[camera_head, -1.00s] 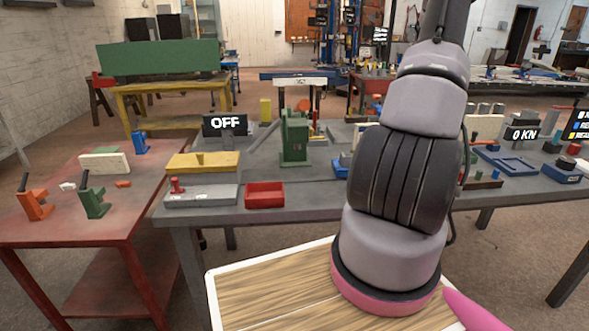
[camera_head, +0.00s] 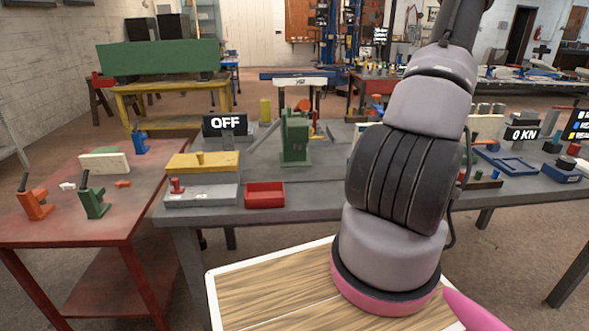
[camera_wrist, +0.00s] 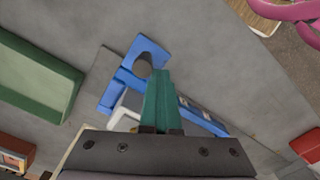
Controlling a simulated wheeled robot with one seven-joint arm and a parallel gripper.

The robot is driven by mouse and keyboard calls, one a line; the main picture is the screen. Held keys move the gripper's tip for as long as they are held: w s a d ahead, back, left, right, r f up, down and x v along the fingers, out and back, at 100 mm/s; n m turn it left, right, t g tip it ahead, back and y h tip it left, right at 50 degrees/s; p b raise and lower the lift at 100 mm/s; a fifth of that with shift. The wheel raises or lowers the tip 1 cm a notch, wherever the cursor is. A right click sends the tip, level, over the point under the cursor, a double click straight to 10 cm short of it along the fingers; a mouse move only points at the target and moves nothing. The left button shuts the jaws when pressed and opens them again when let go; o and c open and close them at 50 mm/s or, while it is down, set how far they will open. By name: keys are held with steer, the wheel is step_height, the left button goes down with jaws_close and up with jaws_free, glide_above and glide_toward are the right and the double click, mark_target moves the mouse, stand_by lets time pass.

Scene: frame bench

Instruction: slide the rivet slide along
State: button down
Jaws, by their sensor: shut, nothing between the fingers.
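In the wrist view, a blue fixture (camera_wrist: 150,47) with a dark grey round post (camera_wrist: 143,64) lies on the grey bench. It looks like the rivet slide, though I cannot be sure. Its blue body continues to the right behind my fingers. My gripper (camera_wrist: 161,73) has teal fingers held together with nothing between them. Their tips are just right of the grey post; I cannot tell whether they touch it.
In the head view, a green press (camera_head: 295,140), red tray (camera_head: 265,195) and yellow block (camera_head: 203,162) stand on the grey bench.

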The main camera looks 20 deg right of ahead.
steer(key=shift+s+d, duration=0.15)
steer(key=shift+d, duration=0.45)
steer(key=shift+a, duration=0.2)
steer(key=shift+w+a, duration=0.2)
steer(key=shift+a, duration=0.35)
step_height(320, 180, up, 7)
stand_by(0.3)
